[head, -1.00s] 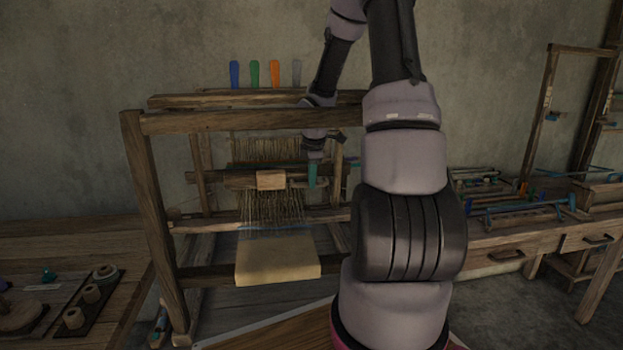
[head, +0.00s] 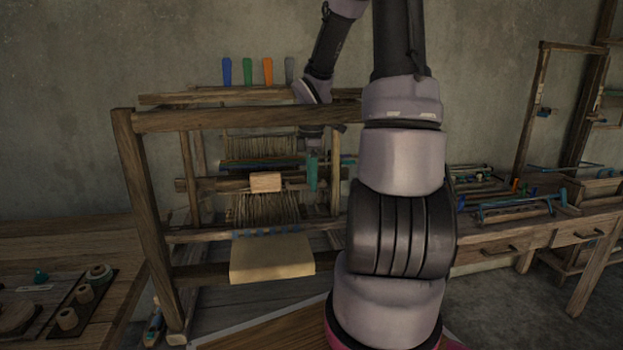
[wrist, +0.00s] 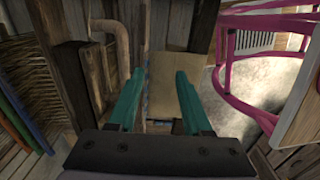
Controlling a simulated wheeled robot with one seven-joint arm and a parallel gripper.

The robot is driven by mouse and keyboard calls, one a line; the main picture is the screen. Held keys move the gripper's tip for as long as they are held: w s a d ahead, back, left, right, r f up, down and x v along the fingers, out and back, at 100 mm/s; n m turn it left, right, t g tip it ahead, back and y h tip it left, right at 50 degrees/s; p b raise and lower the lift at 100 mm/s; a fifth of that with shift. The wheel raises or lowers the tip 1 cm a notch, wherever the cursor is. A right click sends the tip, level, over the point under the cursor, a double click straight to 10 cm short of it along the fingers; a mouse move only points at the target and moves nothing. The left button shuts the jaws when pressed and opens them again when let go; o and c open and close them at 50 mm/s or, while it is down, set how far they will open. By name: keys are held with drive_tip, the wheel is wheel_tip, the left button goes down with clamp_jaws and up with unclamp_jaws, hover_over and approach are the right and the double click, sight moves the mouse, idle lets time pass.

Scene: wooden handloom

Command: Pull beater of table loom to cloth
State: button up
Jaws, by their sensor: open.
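The wooden table loom stands left of centre in the head view, with its frame post (head: 145,200) at the left. A crossbar (head: 203,185) with a pale wooden block (head: 266,182) spans the warp threads and looks like the beater. The tan cloth (head: 272,260) hangs at the loom's front, below and nearer than the bar. My gripper (head: 312,172) points down inside the loom frame, just right of the block. In the wrist view my gripper (wrist: 159,85) shows two teal fingers apart, with nothing clearly held between them. Contact with the bar cannot be told.
A left bench (head: 70,235) holds a tray of spools (head: 84,294). A cluttered workbench (head: 530,233) stands at the right.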

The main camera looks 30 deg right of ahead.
wheel_tip(320, 180, up, 11)
idle(0.5)
drive_tip(key=shift+f, duration=0.15)
